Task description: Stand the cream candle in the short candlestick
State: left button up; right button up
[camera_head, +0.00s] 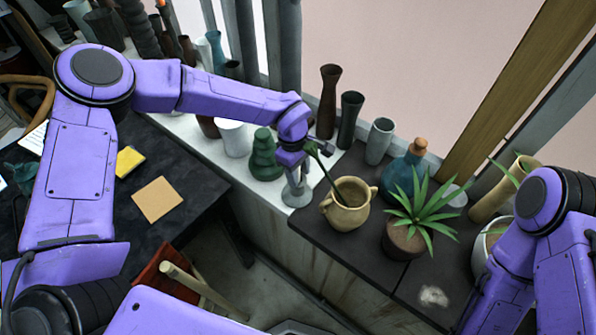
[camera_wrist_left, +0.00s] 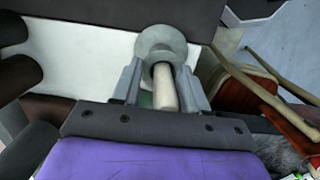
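The short grey candlestick (camera_head: 296,194) stands on the ledge where the white and dark tops meet. My left gripper (camera_head: 303,164) is directly above it. In the left wrist view, the candlestick's round grey form (camera_wrist_left: 161,38) shows beyond the fingers, and the cream candle (camera_wrist_left: 165,88) lies between the fingers of the left gripper (camera_wrist_left: 163,85). The fingers are apart, with a gap beside the candle on the left. The candle's far end meets the candlestick's dark mouth; how deep it sits cannot be told. My right gripper is out of view.
A green vase (camera_head: 265,160) is close left of the candlestick. A tan two-handled pot (camera_head: 347,206) is close right, with a potted plant (camera_head: 407,238) beyond. Tall dark vases (camera_head: 328,103) stand behind. A dark desk (camera_head: 190,175) lies at left.

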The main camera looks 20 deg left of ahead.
pick_arm(q)
jog(key=shift+s+a+f, duration=0.1)
jog(key=shift+s+f, duration=0.35)
jog(key=shift+w+r, duration=0.1)
jog(key=shift+r, duration=0.25)
jog(key=r, duration=0.3)
jog(key=r+b, duration=0.1)
jog(key=r, duration=0.3)
jog(key=w+a+r, duration=0.1)
jog(key=r, duration=0.2)
jog(key=shift+r+b, duration=0.3)
